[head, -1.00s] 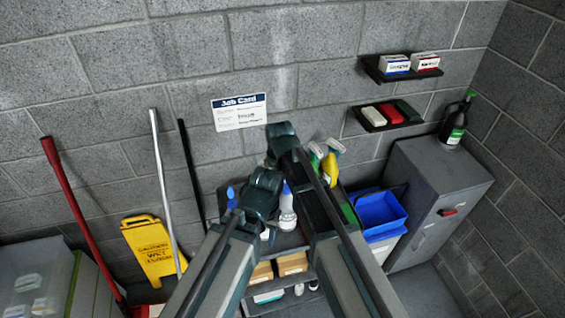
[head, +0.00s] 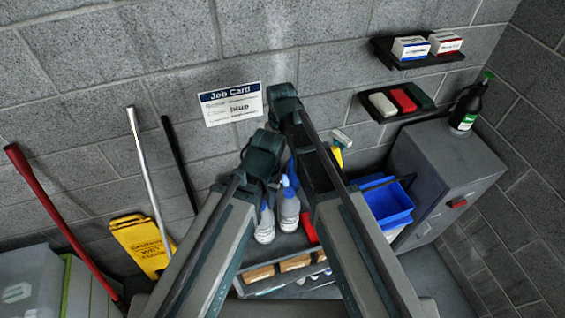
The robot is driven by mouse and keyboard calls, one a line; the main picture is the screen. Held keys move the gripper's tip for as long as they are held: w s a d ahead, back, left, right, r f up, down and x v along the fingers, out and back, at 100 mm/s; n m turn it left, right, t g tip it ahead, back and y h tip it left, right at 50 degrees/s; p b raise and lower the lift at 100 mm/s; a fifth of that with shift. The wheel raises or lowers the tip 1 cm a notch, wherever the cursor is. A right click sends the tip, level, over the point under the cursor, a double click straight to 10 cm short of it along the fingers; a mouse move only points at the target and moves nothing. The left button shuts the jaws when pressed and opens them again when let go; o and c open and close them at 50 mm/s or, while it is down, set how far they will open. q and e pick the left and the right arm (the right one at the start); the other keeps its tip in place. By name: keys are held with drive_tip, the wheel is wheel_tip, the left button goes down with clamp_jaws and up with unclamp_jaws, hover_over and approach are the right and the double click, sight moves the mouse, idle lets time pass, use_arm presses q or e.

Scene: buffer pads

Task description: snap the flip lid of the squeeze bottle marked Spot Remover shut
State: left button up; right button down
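No bottle with a readable Spot Remover label shows in the head view. Two spray bottles with blue triggers stand on the cart (head: 282,246), one at the left (head: 265,226) and one beside it (head: 289,210). A yellow bottle with a pale green trigger (head: 337,150) shows partly behind my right arm. A small red thing (head: 310,228) lies on the cart top; I cannot tell what it is. My two arms rise through the middle and hide part of the cart. Neither gripper's fingers can be seen.
A blue bucket (head: 386,203) stands right of the cart, next to a grey cabinet (head: 440,165) with a dark green-topped bottle (head: 468,104). Wall shelves (head: 420,62) hold boxes and colored blocks. A job card reading "blue" (head: 231,104) hangs behind. A yellow wet-floor sign (head: 142,245) and handles stand left.

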sight(285, 180)
drive_tip(key=shift+f, duration=0.1)
wheel_tip(285, 180, down, 10)
drive_tip(key=f+b, duration=0.1)
drive_tip(key=b, duration=1)
drive_tip(key=s+r+p, duration=0.1)
drive_tip(key=s+d+r+p, duration=0.1)
drive_tip(key=r+p, duration=0.1)
drive_tip(key=shift+s+r, duration=0.25)
